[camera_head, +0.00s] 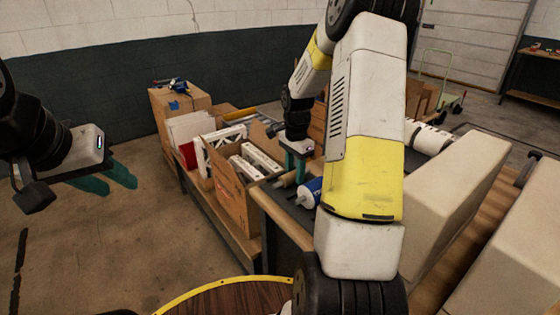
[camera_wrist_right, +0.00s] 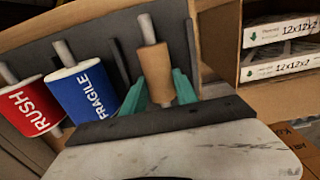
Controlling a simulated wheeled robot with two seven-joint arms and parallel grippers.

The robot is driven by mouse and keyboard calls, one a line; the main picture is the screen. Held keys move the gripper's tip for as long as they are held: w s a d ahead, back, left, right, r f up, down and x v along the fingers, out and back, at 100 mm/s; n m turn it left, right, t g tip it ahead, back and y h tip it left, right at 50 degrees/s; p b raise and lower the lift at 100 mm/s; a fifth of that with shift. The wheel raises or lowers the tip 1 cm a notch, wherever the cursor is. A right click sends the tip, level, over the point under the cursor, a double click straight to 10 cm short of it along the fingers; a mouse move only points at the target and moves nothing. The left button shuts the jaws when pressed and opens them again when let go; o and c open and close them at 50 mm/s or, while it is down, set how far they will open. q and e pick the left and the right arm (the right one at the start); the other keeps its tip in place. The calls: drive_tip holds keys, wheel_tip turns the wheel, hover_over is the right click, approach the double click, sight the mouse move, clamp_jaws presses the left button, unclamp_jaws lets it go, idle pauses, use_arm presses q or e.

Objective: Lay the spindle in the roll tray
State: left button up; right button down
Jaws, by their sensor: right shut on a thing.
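The spindle (camera_wrist_right: 155,66), a grey rod with a tan core, sits between the teal fingers of my right gripper (camera_wrist_right: 160,92), which is shut on it. It is beside the blue FRAGILE roll (camera_wrist_right: 82,92), over the dark grey roll tray (camera_wrist_right: 118,66). I cannot tell whether its rod touches the tray. In the head view my right gripper (camera_head: 295,160) points down at the tray area, and my arm hides part of it. My left gripper (camera_head: 106,180) is open and empty over the floor at the left.
A red RUSH roll (camera_wrist_right: 32,108) lies left of the blue roll. An open cardboard box with white boxed filters (camera_head: 255,160) stands left of the right gripper. Large beige boxes (camera_head: 450,195) stand to the right. The floor at the left is clear.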

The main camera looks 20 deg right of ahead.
drive_tip(key=c, duration=0.9)
unclamp_jaws()
wheel_tip(320, 180, up, 8)
drive_tip(key=shift+w+f, duration=0.1)
drive_tip(key=shift+f, duration=0.15)
drive_tip(key=shift+r, duration=0.15)
